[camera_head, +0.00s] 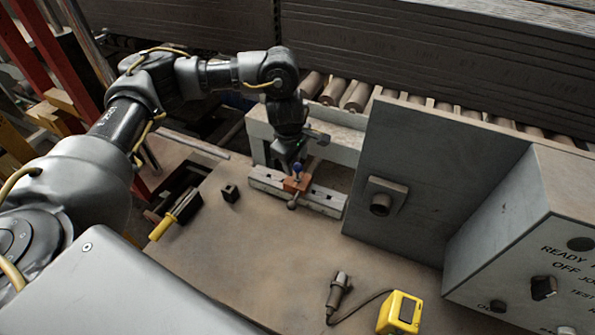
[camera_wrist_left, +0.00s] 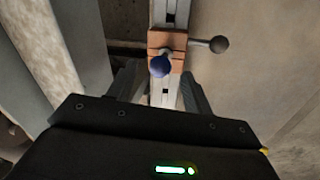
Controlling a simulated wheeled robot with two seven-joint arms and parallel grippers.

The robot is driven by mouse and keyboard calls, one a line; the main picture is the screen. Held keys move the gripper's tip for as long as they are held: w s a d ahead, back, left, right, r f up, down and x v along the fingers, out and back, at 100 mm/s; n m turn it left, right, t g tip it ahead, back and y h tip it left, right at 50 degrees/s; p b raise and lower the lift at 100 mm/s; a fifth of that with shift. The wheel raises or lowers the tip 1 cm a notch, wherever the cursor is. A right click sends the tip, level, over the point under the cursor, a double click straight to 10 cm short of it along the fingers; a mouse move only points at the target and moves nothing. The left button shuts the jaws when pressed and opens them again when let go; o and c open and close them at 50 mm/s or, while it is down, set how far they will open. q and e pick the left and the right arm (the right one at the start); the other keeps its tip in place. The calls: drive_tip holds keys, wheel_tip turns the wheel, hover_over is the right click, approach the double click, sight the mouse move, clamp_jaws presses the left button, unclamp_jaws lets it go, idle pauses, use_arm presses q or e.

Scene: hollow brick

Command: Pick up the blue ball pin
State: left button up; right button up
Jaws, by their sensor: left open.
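The blue ball pin (camera_head: 298,168) stands in an orange-brown block (camera_head: 293,185) on a light grey slotted rail (camera_head: 325,203). In the left wrist view the pin's blue ball (camera_wrist_left: 159,66) shows near the middle, over the block (camera_wrist_left: 167,42). A dark ball-ended lever (camera_wrist_left: 219,44) sticks out from the block's side. My left gripper (camera_head: 292,160) hangs at the pin, just behind it in the head view. In the wrist view its fingers (camera_wrist_left: 158,92) are apart on either side of the rail, with nothing held. My right gripper is not in view.
A small black block (camera_head: 230,193) and a yellow-handled tool (camera_head: 172,217) lie to the left. A grey panel (camera_head: 415,185) stands right of the rail. A dark handheld tool (camera_head: 339,290) and a yellow device (camera_head: 400,314) lie in front. The table's middle is clear.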

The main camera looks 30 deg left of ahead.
sight(297, 165)
use_arm(q)
drive_tip(key=f, duration=0.3)
drive_tip(key=shift+w+d+f, duration=0.15)
drive_tip(key=shift+w+f, duration=0.15)
drive_tip(key=c, duration=1)
